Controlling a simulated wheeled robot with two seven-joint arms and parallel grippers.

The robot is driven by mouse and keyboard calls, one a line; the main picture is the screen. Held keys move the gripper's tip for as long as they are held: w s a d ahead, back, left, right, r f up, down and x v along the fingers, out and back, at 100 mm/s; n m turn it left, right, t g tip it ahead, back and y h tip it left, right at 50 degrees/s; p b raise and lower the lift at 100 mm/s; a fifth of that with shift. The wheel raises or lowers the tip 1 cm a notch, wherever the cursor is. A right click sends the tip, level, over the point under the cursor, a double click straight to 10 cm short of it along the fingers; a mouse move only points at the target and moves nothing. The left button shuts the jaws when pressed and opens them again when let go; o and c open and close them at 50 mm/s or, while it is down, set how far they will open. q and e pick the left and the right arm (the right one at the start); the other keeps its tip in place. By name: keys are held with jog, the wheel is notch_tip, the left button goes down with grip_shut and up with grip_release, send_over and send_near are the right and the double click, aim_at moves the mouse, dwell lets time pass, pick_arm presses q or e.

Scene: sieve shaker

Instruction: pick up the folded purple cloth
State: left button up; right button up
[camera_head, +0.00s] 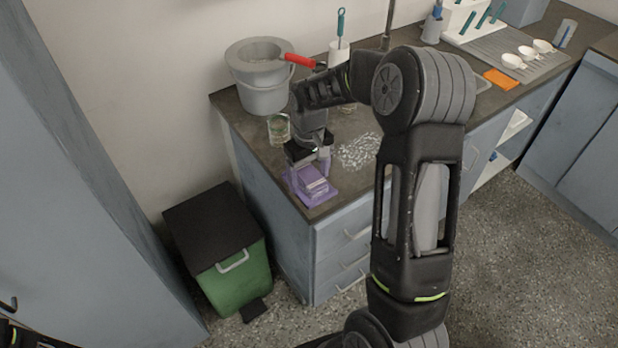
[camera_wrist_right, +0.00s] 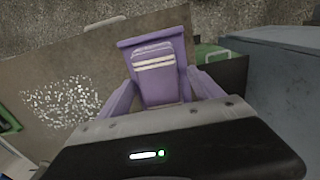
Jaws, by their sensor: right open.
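The folded purple cloth (camera_head: 314,190) lies at the near left corner of the dark counter, with a pale striped stack of folds on top. It also shows in the right wrist view (camera_wrist_right: 157,82), upper centre. My right gripper (camera_head: 309,168) points down over the cloth. It is open, with one finger on each side of the folded part in the wrist view. Whether the fingers touch the cloth is hard to tell. My left gripper is not in view.
A grey bucket (camera_head: 264,96) and a glass jar (camera_head: 278,124) stand behind my right gripper. White granules (camera_head: 358,150) are scattered right of the cloth. A green bin (camera_head: 236,283) with a dark lid stands on the floor below the counter's left side.

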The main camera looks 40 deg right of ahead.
aim_at(309, 175)
dwell(0.4)
jog(key=c, duration=1.4)
jog(key=shift+r, duration=0.15)
notch_tip(309, 175, up, 10)
jog(key=shift+f+b, duration=0.1)
jog(key=shift+b, duration=0.4)
